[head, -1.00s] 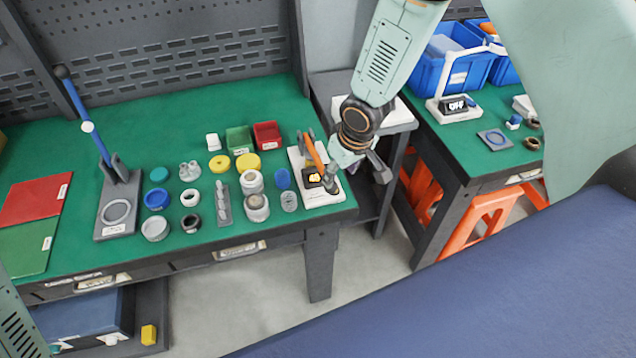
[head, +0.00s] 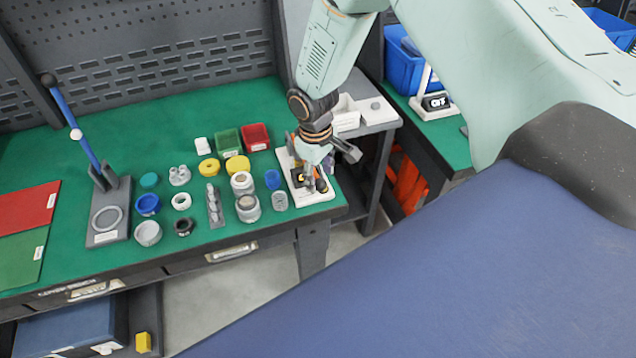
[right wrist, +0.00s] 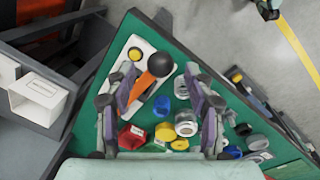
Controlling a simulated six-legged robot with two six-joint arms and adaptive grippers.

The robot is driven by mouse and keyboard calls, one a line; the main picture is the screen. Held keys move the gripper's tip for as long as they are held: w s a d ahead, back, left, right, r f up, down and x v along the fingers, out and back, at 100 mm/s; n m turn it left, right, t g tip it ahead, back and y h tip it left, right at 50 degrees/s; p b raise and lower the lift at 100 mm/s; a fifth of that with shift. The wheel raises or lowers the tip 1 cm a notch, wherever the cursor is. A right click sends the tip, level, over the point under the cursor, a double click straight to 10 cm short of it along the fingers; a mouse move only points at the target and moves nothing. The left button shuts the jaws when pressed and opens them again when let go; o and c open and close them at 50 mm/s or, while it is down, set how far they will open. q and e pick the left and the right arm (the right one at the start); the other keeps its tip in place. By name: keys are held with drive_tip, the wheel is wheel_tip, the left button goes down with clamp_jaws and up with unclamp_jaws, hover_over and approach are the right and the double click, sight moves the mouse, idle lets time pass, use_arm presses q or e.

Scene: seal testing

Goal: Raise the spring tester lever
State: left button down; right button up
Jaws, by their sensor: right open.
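The tester at the right end of the green bench has a white base (head: 318,197) and a small yellow-lit part. Its orange lever (right wrist: 144,86) ends in a black ball knob (right wrist: 160,65). In the right wrist view the lever and knob lie between the spread fingers of my right gripper (right wrist: 156,93), apart from both. In the head view my right gripper (head: 325,170) is above the tester and hides most of the lever. My left gripper is not in view.
Left of the tester stand several cups, rings and caps, with a red bin (head: 256,138) and a green bin (head: 228,142) behind. A press with a blue lever (head: 78,137) stands further left. A grey side table (head: 375,113) adjoins the bench on the right.

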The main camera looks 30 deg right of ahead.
sight(321, 180)
drive_tip(key=f, duration=0.3)
drive_tip(key=shift+d+f, duration=0.15)
drive_tip(key=shift+d, duration=0.1)
drive_tip(key=shift+w+a+f, duration=0.1)
drive_tip(key=shift+a+f, duration=0.1)
drive_tip(key=shift+f, duration=0.05)
drive_tip(key=shift+c, duration=0.2)
drive_tip(key=shift+d, duration=0.2)
drive_tip(key=c, duration=0.3)
drive_tip(key=shift+a, duration=0.1)
clamp_jaws()
